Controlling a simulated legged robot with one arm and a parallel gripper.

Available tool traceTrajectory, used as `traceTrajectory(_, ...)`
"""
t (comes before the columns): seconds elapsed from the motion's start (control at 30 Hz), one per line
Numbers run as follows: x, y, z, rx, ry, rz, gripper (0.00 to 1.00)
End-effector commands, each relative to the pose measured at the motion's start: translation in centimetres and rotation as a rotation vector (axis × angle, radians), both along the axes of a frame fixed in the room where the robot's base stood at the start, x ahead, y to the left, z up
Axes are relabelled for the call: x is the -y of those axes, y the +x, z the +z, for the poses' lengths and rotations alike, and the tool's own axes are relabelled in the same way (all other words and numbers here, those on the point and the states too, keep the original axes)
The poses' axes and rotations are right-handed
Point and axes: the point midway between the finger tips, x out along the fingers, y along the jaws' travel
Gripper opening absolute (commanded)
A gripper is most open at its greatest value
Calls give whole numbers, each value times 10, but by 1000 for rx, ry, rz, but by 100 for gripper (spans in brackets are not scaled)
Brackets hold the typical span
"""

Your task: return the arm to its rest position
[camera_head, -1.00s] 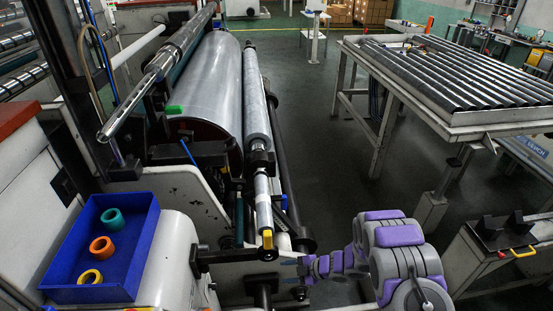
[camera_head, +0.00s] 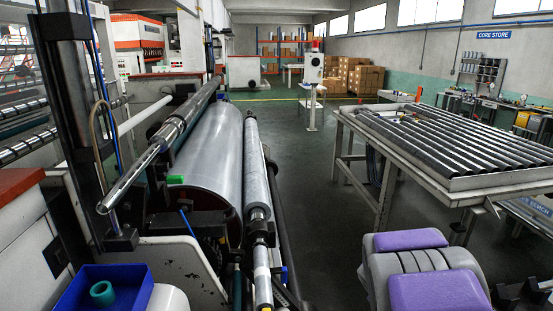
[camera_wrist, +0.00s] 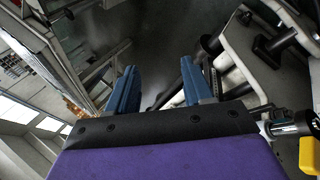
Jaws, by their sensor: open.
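My gripper (camera_wrist: 157,92) shows in the wrist view with its two blue fingers apart and nothing between them. It points over the dark floor beside the winder. In the head view only my grey and purple arm links show at the lower right; the gripper itself is out of that picture.
The film winder with its large silver roll (camera_head: 208,155) and a thinner film roll (camera_head: 256,170) stands at left. A blue bin (camera_head: 120,290) holds a teal ring (camera_head: 102,293). A roller table (camera_head: 455,185) is at right. Free floor (camera_head: 305,190) lies between. In the wrist view, a yellow-tipped part (camera_wrist: 309,156) is close at the lower right.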

Motion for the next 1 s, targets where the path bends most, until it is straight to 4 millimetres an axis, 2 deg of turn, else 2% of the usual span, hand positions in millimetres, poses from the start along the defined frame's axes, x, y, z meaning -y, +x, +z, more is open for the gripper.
traceTrajectory(0.03, -1, -16, 14, -1, 10, -61, 51)
traceTrajectory(0.1, -2, -43, 29, -14, 32, -152, 51)
traceTrajectory(0.33, -26, -139, 57, -95, 146, -415, 51)
traceTrajectory(0.47, -52, -197, 66, -165, 228, -536, 51)
traceTrajectory(0.7, -113, -301, 76, -333, 387, -686, 51)
traceTrajectory(0.8, -135, -336, 77, -404, 436, -717, 51)
traceTrajectory(0.9, -149, -360, 79, -455, 466, -734, 51)
traceTrajectory(1.0, -157, -372, 81, -481, 483, -741, 51)
